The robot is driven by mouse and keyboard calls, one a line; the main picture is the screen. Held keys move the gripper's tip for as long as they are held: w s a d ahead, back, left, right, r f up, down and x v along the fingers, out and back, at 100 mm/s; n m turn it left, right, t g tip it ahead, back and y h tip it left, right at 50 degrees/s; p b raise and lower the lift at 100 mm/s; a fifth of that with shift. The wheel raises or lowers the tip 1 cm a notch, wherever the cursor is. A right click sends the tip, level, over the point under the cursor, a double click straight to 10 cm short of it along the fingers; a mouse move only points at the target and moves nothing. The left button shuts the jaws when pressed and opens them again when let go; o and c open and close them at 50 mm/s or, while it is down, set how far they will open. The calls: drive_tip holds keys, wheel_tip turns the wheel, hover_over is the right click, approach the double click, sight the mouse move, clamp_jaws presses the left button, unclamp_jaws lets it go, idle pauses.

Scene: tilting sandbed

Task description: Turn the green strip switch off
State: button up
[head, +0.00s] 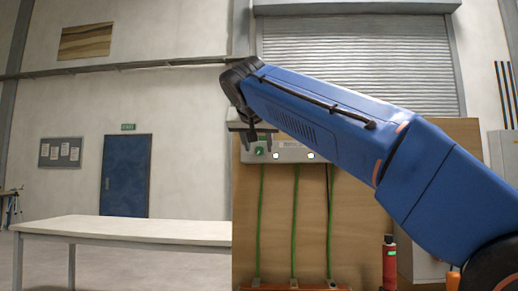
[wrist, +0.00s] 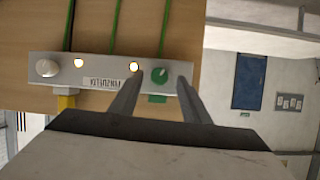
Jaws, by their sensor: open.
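A pale grey strip (head: 292,152) is mounted on a wooden panel. It carries a round green switch knob (head: 260,151) at its left end, and a lit lamp (head: 276,155) sits beside the knob. The wrist view is upside down; there the green knob (wrist: 159,75) is near the right end, next to its lit lamp (wrist: 134,66). My gripper (wrist: 161,80) is open, its fingers on either side of the green knob in the picture; contact cannot be told. In the head view my gripper (head: 252,138) is in front of the strip's left end. The knob's pointer direction is too small to read.
Green cables (head: 294,225) run down the wooden panel (head: 275,240). A red bottle-like object (head: 389,263) stands at lower right. A white table (head: 130,231) is at left.

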drive_tip(key=shift+x, duration=1)
drive_tip(key=c, duration=1)
drive_tip(key=shift+c, duration=0.2)
drive_tip(key=n+h, duration=0.1)
drive_tip(key=n, duration=0.1)
drive_tip(key=n+h, duration=0.1)
drive_tip(key=shift+a+f+n+h, duration=0.1)
drive_tip(key=shift+a+n+h, duration=0.1)
drive_tip(key=shift+n+h, duration=0.15)
drive_tip(key=n+h, duration=0.1)
drive_tip(key=n, duration=0.1)
drive_tip(key=n+t+h, duration=0.1)
drive_tip(key=n, duration=0.1)
drive_tip(key=shift+a+f+n+h, duration=0.1)
drive_tip(key=shift+n+h, duration=0.15)
